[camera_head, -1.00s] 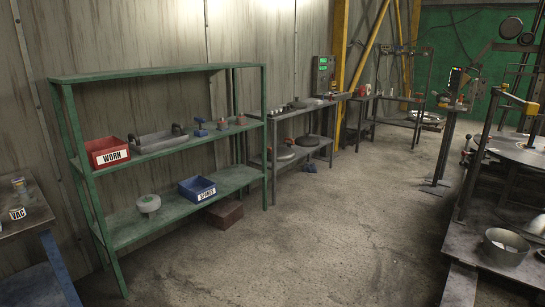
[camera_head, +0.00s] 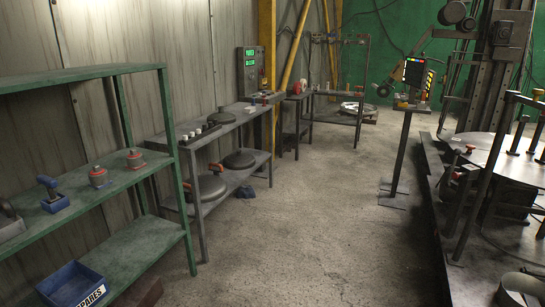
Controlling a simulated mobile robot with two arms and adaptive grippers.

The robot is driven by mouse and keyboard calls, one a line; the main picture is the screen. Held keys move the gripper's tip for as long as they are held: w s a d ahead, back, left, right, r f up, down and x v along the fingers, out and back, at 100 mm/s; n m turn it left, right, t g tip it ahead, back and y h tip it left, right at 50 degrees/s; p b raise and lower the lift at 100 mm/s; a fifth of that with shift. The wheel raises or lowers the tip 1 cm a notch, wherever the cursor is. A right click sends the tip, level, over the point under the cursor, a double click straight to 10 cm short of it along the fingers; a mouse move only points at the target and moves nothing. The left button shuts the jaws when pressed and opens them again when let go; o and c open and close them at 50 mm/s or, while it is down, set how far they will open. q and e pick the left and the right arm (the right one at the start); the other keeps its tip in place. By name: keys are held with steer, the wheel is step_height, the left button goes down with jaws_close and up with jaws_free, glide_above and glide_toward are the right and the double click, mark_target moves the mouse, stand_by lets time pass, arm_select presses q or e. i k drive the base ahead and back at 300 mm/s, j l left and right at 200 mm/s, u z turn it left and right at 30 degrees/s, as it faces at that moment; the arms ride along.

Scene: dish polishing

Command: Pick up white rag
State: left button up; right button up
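I see no thing that I can surely name as the white rag. A round grey bin (camera_head: 535,281) is cut off by the bottom right corner of the head view. Something pale (camera_head: 515,298) shows inside it, too small and cut off to tell what it is. Neither of my grippers is in view.
A green shelf (camera_head: 90,72) with a blue SPARES bin (camera_head: 72,287) stands at left. A metal workbench (camera_head: 235,118) stands along the wall behind it. A dark platform edge (camera_head: 440,215) runs along the right. The concrete floor (camera_head: 310,240) between is clear.

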mark_target(250, 110)
steer(key=i+l, duration=0.15)
steer(key=i, duration=0.55)
steer(key=i+l, duration=0.15)
steer(key=i, duration=0.55)
steer(key=i+l, duration=0.1)
steer(key=i, duration=0.6)
